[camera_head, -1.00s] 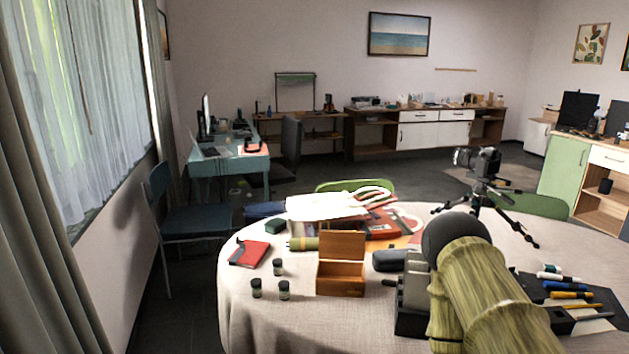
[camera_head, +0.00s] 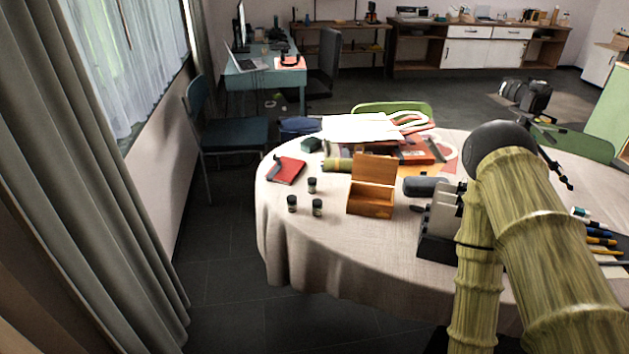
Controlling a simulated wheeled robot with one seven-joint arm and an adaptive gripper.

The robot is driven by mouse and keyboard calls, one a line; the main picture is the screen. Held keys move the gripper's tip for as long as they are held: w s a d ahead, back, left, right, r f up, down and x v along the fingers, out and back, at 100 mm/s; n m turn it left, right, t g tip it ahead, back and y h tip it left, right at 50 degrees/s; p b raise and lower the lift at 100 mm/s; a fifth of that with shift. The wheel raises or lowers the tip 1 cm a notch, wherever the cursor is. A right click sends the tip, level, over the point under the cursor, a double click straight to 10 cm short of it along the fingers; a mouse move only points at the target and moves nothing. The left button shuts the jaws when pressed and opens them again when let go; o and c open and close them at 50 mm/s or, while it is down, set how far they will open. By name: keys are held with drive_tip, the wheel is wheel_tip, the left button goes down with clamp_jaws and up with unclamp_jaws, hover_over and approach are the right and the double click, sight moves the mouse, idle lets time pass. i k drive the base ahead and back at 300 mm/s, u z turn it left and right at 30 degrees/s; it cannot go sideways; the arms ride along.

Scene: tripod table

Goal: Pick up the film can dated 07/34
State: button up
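Three small dark film cans with black lids stand upright on the round table (camera_head: 285,235), near its left front edge. One can (camera_head: 312,186) is at the back, one (camera_head: 292,204) at the front left, and one (camera_head: 317,207) at the front right. Their dates are too small to read, so I cannot tell which is 07/34. My arm rises at the right of the view, to the right of the cans. My gripper cannot be made out in this view.
An open wooden box (camera_head: 371,200) stands just right of the cans, with a grey case (camera_head: 425,187) beyond it. A red book (camera_head: 288,170) lies behind the cans. A camera on a tripod (camera_head: 526,96) stands farther back. A blue chair (camera_head: 228,135) is left of the table.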

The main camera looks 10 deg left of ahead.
sight(312, 182)
drive_tip(key=u, duration=0.05)
drive_tip(key=k, duration=0.5)
drive_tip(key=z, duration=1.55)
drive_tip(key=i, duration=1.05)
drive_tip(key=u, duration=2.55)
